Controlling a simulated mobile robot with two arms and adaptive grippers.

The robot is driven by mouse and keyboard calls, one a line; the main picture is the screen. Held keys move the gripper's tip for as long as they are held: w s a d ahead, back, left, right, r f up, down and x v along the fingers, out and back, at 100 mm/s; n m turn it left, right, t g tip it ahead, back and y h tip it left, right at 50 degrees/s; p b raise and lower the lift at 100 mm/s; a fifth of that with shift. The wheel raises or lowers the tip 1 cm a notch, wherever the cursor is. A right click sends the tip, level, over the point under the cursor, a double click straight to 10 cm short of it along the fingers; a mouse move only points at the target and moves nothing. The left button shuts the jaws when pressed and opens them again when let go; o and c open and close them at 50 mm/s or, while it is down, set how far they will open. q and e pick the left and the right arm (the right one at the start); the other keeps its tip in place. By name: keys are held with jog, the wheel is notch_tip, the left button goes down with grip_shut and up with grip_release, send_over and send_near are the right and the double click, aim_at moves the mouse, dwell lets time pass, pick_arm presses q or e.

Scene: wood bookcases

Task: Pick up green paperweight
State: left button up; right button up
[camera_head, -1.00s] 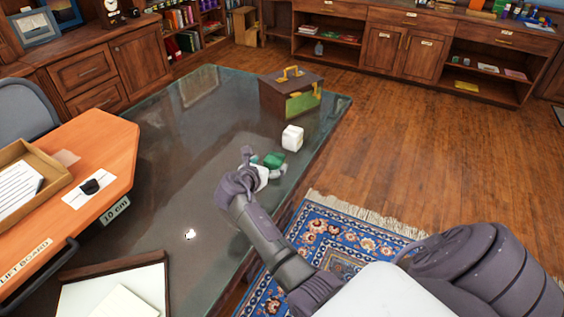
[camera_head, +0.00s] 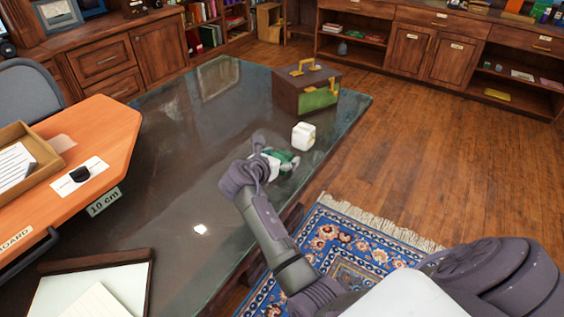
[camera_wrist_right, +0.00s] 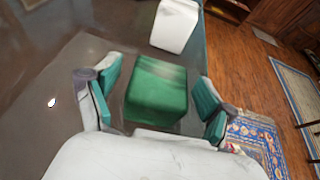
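The green paperweight is a green block (camera_wrist_right: 156,90) on the dark glass-topped table, between the two fingers of my right gripper (camera_wrist_right: 154,100) in the wrist view. The fingers are spread, with a gap on each side of the block. In the head view my right gripper (camera_head: 275,161) is low at the table and partly covers the green block (camera_head: 278,156). My left gripper is not in view.
A white block (camera_head: 303,136) stands just beyond the green one. A brown and green box with yellow handles (camera_head: 306,88) is farther back on the table (camera_head: 180,145). An orange board (camera_head: 90,140) lies left. The table's right edge is close.

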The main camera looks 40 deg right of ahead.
jog(key=c, duration=1.3)
jog(key=shift+r, duration=0.1)
jog(key=shift+c, duration=0.5)
